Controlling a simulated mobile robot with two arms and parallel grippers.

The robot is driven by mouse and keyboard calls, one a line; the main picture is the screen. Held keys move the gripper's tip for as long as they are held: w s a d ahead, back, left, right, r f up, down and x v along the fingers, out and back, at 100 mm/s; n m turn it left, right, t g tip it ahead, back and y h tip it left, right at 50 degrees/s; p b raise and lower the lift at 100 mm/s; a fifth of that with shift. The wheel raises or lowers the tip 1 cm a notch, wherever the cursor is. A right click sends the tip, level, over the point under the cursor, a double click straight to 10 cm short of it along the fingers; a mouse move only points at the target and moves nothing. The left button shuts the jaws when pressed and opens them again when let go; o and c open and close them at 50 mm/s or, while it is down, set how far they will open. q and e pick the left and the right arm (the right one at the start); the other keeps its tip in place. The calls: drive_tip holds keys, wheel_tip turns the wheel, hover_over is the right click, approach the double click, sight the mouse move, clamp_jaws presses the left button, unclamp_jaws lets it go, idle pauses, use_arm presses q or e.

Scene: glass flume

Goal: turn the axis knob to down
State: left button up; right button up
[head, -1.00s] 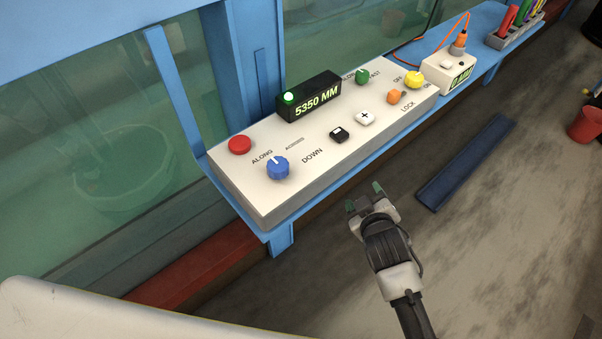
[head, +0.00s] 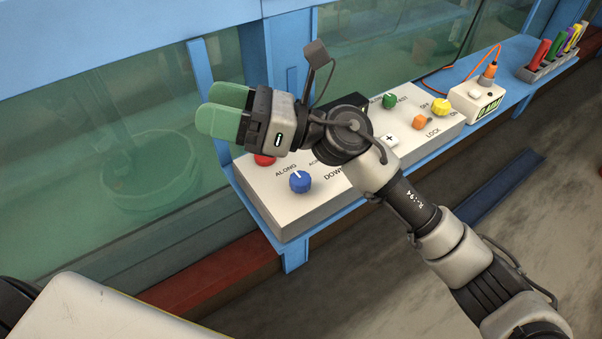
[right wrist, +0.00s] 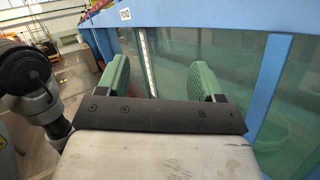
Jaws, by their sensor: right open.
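The blue axis knob (head: 300,182) is on the white control panel (head: 322,207) in the head view, with the labels ALONG, ACROSS and DOWN around it. Its white mark points up, slightly left, and DOWN is partly covered by my arm. My right gripper (head: 222,112) is raised above the panel's left end, up and left of the knob, apart from it. Its green fingers point left and are open and empty. The right wrist view shows the same open fingers (right wrist: 161,80) with the glass behind them and no knob. My left gripper is not in view.
The red button (head: 264,160) is partly behind my right gripper. A green knob (head: 389,101), yellow knob (head: 440,107), orange knob (head: 419,121) and white plus button (head: 390,139) sit farther right. The glass flume wall (head: 130,150) and a blue post (head: 200,75) stand behind.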

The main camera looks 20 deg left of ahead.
wheel_tip(320, 180, down, 2)
drive_tip(key=s+a+f+n+g+h, duration=0.1)
drive_tip(key=s+a+n+g+h, duration=0.1)
drive_tip(key=n+h, duration=0.35)
drive_tip(key=n+t+h, duration=0.8)
drive_tip(key=h, duration=0.7)
approach(301, 177)
drive_tip(key=shift+m, duration=0.25)
wheel_tip(301, 177, down, 9)
drive_tip(key=shift+w+f+p, duration=0.1)
drive_tip(key=shift+f+p, duration=0.15)
drive_tip(key=shift+p, duration=0.7)
drive_tip(key=shift+c, duration=0.5)
